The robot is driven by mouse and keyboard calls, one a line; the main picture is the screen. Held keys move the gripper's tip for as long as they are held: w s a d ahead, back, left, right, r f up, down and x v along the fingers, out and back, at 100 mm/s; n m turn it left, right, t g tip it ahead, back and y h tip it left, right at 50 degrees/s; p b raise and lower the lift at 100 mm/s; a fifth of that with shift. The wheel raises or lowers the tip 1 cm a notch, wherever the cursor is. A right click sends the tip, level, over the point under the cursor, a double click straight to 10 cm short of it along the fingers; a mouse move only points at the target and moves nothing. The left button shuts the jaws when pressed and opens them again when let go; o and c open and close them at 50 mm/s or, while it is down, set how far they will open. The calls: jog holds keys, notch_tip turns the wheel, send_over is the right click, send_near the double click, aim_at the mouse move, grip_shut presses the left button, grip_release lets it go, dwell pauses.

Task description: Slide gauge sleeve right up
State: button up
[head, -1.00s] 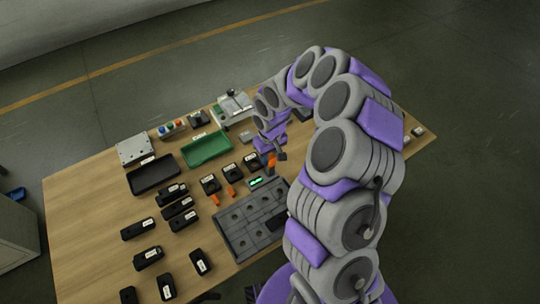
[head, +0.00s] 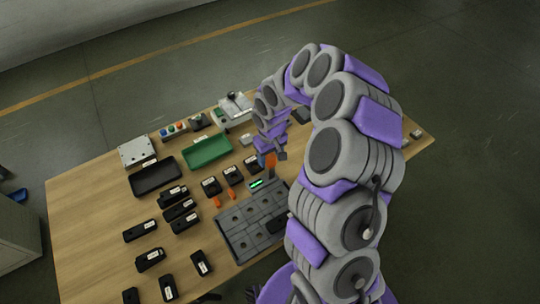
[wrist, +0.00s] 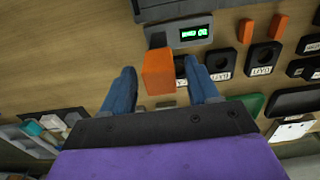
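An orange block-shaped sleeve (wrist: 158,72) stands up between my fingers in the wrist view, and it also shows beside the gripper in the head view (head: 270,161). My gripper (wrist: 162,88) is open, one finger on each side of the orange piece, with a visible gap on both sides. A grey gauge unit with a lit green display (wrist: 194,33) is just beyond it; the display shows in the head view too (head: 262,184). The display's text is too small to read surely. How the sleeve meets the gauge is hidden.
Black holed blocks with labels (wrist: 223,62) stand near the gauge. Two loose orange pieces (head: 217,202) lie beside them. A grey slotted plate (head: 245,236), a green tray (head: 207,152) and a black tray (head: 155,178) share the wooden table (head: 95,215). Several black blocks lie at the left.

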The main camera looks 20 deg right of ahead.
aim_at(270, 155)
notch_tip(270, 155, up, 17)
jog(key=p, duration=0.3)
dwell(0.4)
jog(key=shift+w, duration=0.1)
jog(key=shift+r, duration=0.1)
jog(key=s+a+r, duration=0.1)
jog(key=s+r, duration=0.3)
jog(key=s, duration=0.3)
jog(key=s+a+r, duration=0.1)
jog(key=s+r, duration=0.3)
jog(key=s, duration=0.4)
jog(key=s+d+m+g, duration=0.1)
jog(key=s+d+m, duration=0.1)
jog(key=s, duration=1.7)
jog(key=shift+s+m+g, duration=0.25)
jog(key=shift+m+g, duration=0.15)
jog(key=shift+m, duration=0.4)
